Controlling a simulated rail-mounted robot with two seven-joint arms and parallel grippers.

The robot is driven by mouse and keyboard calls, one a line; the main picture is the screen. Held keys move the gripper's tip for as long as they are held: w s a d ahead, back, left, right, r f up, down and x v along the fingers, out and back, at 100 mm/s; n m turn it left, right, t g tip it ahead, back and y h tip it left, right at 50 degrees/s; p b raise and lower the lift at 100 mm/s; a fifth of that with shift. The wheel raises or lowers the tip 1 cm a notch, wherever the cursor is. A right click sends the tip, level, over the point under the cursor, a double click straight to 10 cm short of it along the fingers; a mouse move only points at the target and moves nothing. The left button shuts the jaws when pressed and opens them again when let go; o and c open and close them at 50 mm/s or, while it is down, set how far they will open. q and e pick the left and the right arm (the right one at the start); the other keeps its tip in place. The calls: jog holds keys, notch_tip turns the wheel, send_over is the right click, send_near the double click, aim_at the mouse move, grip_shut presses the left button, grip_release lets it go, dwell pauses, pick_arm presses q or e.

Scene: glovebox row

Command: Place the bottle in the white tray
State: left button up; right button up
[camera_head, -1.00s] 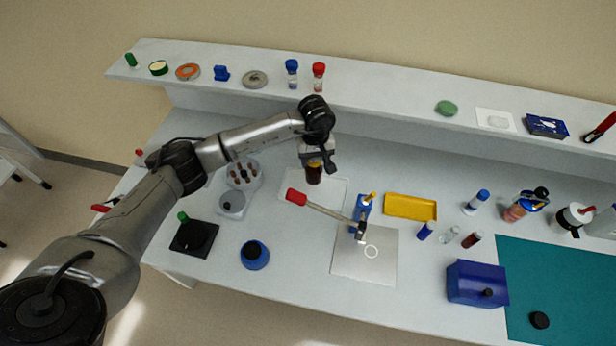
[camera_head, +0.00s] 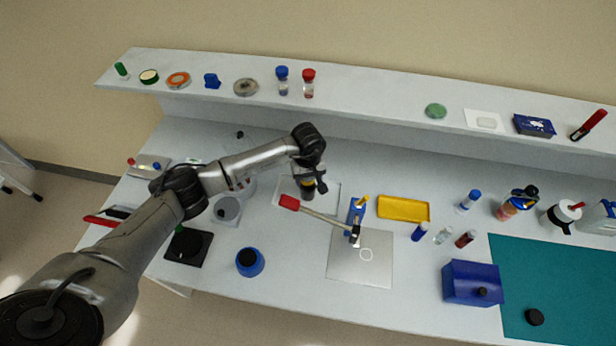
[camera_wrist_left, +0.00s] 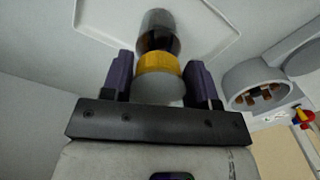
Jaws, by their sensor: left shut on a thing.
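The bottle (camera_head: 308,188) is dark brown with a yellow collar and a grey cap. My left gripper (camera_head: 308,172) is shut on it from above. In the left wrist view the bottle (camera_wrist_left: 158,38) sits between the two fingers of the gripper (camera_wrist_left: 160,85), with its body pointing away from the gripper. The white tray (camera_head: 328,197) lies on the bench below the bottle; its raised rim also shows in the wrist view (camera_wrist_left: 110,30). The bottle is over the tray's inside; I cannot tell whether its base touches. My right gripper is not in view.
A red-handled tool (camera_head: 318,214) lies slanted in front of the tray, by a blue stand (camera_head: 355,214). A yellow tray (camera_head: 403,208) is to the right. A grey round-holed holder (camera_wrist_left: 258,85) stands close by in the wrist view. A shelf (camera_head: 360,108) runs behind.

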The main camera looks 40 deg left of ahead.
pick_arm(q)
jog(key=shift+f, duration=0.15)
jog(key=o, duration=1.2)
notch_tip(320, 180, up, 12)
jog(key=shift+r+b, duration=0.2)
jog(key=shift+b, duration=0.15)
